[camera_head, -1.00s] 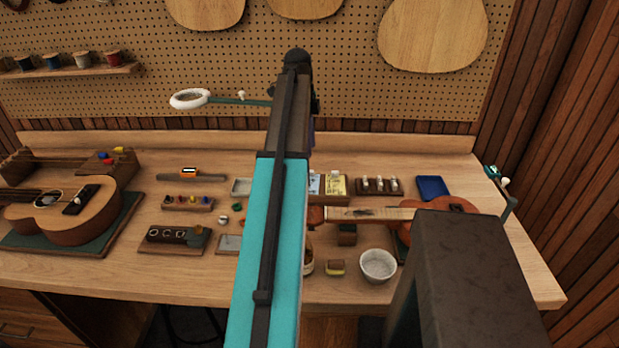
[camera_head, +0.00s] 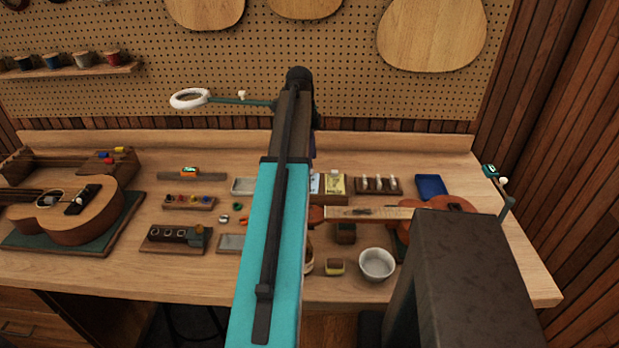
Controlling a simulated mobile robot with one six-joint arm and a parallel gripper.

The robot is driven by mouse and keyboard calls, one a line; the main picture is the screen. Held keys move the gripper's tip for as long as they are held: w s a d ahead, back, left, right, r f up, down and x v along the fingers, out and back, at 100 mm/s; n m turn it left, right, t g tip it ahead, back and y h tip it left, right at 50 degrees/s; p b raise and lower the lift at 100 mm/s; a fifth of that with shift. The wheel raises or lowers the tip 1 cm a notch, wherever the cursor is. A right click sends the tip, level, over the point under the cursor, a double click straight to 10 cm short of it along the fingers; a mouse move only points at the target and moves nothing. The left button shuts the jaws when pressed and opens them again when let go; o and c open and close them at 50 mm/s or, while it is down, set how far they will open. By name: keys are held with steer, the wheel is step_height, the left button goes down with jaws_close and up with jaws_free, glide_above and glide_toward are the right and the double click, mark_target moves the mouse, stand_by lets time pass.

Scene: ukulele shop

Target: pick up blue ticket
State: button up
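A pale blue-and-white card (camera_head: 315,184) stands beside a yellow card (camera_head: 335,184) in a small brown holder near the middle of the bench. It may be the blue ticket, but its left part is hidden behind my arm and its print is too small to read. A flat, darker blue item (camera_head: 432,186) lies farther right, and I cannot tell whether it is a tray or a cloth. My teal and dark arm reaches up the middle of the picture toward the pegboard. My gripper is hidden behind the arm, so its fingers do not show.
A ukulele (camera_head: 440,208) lies with its neck in front of the card holder. A white bowl (camera_head: 376,264) stands nearer the front. Another ukulele (camera_head: 72,212) lies on a green mat at left. A magnifier ring (camera_head: 189,98) stands out at the back left. Small trays crowd the middle.

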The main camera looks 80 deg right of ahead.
steer(key=shift+s+f+p, duration=0.15)
steer(key=shift+f+p, duration=0.3)
steer(key=shift+f, duration=0.65)
steer(key=shift+s+f+p, duration=0.1)
steer(key=shift+f+p, duration=0.3)
steer(key=shift+f, duration=0.7)
jaws_close()
